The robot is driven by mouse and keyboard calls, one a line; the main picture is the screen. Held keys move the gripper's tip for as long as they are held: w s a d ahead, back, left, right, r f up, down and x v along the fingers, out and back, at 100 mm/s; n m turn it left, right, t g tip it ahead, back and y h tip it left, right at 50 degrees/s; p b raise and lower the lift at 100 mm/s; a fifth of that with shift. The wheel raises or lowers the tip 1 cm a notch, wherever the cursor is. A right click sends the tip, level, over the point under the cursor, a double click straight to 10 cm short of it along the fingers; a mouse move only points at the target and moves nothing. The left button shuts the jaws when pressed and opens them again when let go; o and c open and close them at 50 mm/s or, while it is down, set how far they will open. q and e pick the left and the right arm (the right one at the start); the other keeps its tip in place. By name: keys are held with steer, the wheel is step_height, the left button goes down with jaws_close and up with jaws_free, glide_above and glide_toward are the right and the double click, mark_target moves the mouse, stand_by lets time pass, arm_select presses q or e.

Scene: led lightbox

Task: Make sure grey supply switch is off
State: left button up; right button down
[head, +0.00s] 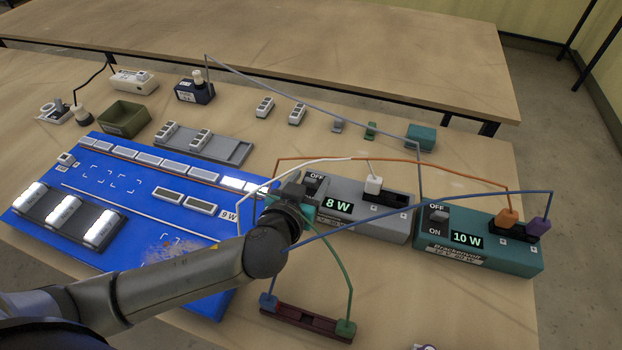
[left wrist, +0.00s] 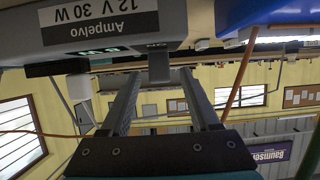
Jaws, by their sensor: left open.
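The grey supply (head: 385,229) stands right of the blue board, its display lit with "8 W". Its OFF label shows, but my left gripper (head: 304,193) covers much of the switch area in the head view. The left wrist view shows the supply's label side (left wrist: 100,25) upside down, marked "Ampelvo 12 V 30 W". My left gripper (left wrist: 160,78) is open there, one finger on each side of a grey block (left wrist: 158,66), which looks like the switch, by the ON label. I cannot tell contact or which way the switch is tipped. My right gripper is not in view.
A teal supply (head: 480,255) showing "10 W" stands to the right. The blue board (head: 120,215) lies left, under my left arm. Orange, white, blue and green cables arch around the gripper. A dark red holder (head: 305,322) lies in front.

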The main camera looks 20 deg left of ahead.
arm_select(q)
steer(key=shift+w+f, duration=0.25)
steer(key=shift+w, duration=0.35)
jaws_close()
stand_by(0.3)
